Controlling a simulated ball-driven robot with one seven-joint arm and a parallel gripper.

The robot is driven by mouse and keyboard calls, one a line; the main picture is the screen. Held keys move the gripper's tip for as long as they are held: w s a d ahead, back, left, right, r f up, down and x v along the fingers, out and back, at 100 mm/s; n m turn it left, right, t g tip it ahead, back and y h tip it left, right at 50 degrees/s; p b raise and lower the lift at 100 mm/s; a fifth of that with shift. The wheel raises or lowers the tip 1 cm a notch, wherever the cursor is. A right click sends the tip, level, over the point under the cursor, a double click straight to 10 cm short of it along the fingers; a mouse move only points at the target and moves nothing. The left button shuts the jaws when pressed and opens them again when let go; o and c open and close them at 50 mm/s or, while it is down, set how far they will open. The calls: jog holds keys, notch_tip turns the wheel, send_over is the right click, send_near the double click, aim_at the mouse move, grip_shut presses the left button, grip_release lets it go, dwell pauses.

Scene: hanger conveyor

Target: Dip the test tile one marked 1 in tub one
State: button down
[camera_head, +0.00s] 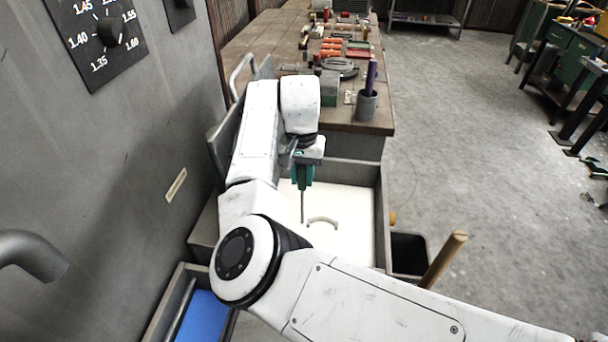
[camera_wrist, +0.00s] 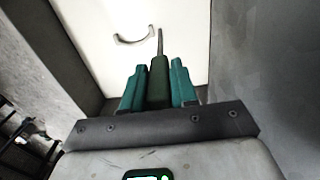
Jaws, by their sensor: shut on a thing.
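My gripper (camera_head: 302,182) has teal fingers and points down over a grey-walled tub (camera_head: 380,215) filled with white. It is shut on a dark green handle (camera_wrist: 159,82) with a thin metal rod (camera_head: 302,208) reaching down to the white. The wrist view also shows the gripper (camera_wrist: 159,85) and the rod (camera_wrist: 160,42). A pale curved piece (camera_head: 323,220) shows at the white surface beside the rod; it also appears in the wrist view (camera_wrist: 133,40). I see no tile face or mark 1, and no number on the tub.
A second tub with blue in it (camera_head: 203,315) is at the lower left. A workbench (camera_head: 270,45) with tools and a grey cup (camera_head: 367,105) stands behind. A grey wall panel with a dial (camera_head: 108,32) is close on the left. A black bin (camera_head: 408,255) and wooden handle (camera_head: 443,260) are right.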

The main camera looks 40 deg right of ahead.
jog(key=r+p, duration=0.1)
jog(key=r, duration=0.1)
jog(key=r+p, duration=0.2)
jog(key=a+r+p, duration=0.1)
jog(key=r+p, duration=0.1)
jog(key=r, duration=0.1)
jog(key=shift+w+r, duration=0.1)
jog(key=shift+w, duration=0.2)
jog(key=shift+s+d+r+p, duration=0.1)
jog(key=shift+d+r+p, duration=0.05)
jog(key=shift+r+p, duration=1.35)
jog(key=shift+s+d+r+p, duration=0.1)
jog(key=shift+r+p, duration=1.25)
jog(key=shift+p, duration=0.15)
dwell(4.0)
